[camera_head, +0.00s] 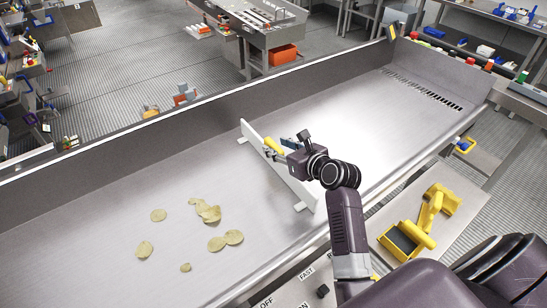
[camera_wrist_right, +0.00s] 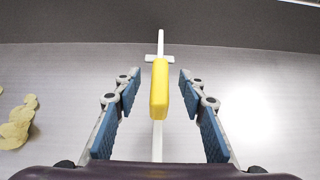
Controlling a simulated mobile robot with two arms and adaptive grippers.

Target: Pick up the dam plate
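The dam plate (camera_head: 290,178) is a long white plate standing on edge across the metal trough. It has a yellow handle (camera_head: 273,146) on its top edge. My right gripper (camera_head: 283,146) is above the plate, at the handle. In the right wrist view the gripper (camera_wrist_right: 160,100) is open, with a blue-padded finger on either side of the yellow handle (camera_wrist_right: 159,88). Gaps show between the handle and both fingers. The white plate (camera_wrist_right: 157,142) runs away below the handle. My left gripper is not in view.
Several potato chips (camera_head: 208,213) lie on the trough floor (camera_head: 100,225) left of the plate. The trough is clear to the right of the plate, up to a slotted grate (camera_head: 425,90). A yellow tool (camera_head: 410,235) lies on a side surface at the right.

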